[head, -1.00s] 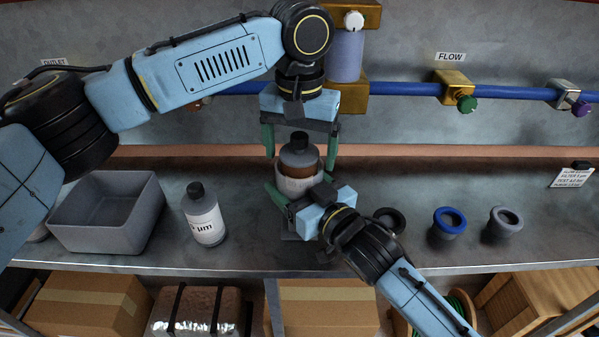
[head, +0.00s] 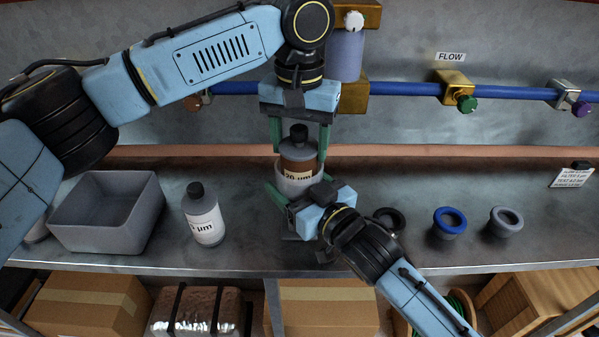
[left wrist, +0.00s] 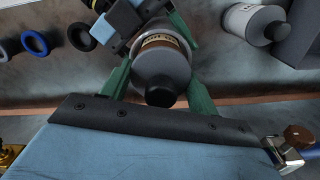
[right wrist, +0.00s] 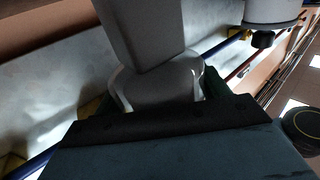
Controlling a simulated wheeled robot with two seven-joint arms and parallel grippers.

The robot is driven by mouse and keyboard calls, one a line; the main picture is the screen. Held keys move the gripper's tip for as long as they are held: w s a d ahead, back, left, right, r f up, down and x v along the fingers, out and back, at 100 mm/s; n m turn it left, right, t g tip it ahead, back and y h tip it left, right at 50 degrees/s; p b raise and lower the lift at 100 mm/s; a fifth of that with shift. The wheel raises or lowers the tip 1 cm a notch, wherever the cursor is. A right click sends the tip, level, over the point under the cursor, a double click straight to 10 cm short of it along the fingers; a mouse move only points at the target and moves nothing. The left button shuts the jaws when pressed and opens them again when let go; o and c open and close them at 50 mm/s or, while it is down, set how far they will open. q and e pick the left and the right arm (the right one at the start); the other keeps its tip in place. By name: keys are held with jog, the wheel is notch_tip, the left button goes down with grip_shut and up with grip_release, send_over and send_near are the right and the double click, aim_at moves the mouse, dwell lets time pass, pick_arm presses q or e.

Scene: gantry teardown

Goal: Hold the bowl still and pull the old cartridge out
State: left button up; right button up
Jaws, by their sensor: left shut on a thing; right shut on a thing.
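The old cartridge (head: 298,168) is brown with a grey top, a black cap and a partly legible "20 µm" label. It stands upright, its lower end inside the pale bowl (head: 292,187). My left gripper (head: 300,146) points down from above and is shut on the cartridge's grey upper part; the cartridge also shows in the left wrist view (left wrist: 161,68). My right gripper (head: 292,198) reaches in from the front right and is shut on the bowl, its green fingers at the bowl's sides. The cartridge's bottom is hidden inside the bowl.
A white-labelled bottle-like cartridge (head: 204,217) stands left of the bowl, beside an empty grey bin (head: 75,235). A blue-rimmed cup (head: 447,222) and a grey-rimmed cup (head: 504,223) are at right. A blue pipe (head: 405,90) runs behind.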

pick_arm(q)
jog(key=shift+r, duration=3)
pick_arm(e)
jog(key=o, duration=1.2)
jog(key=v, duration=1.2)
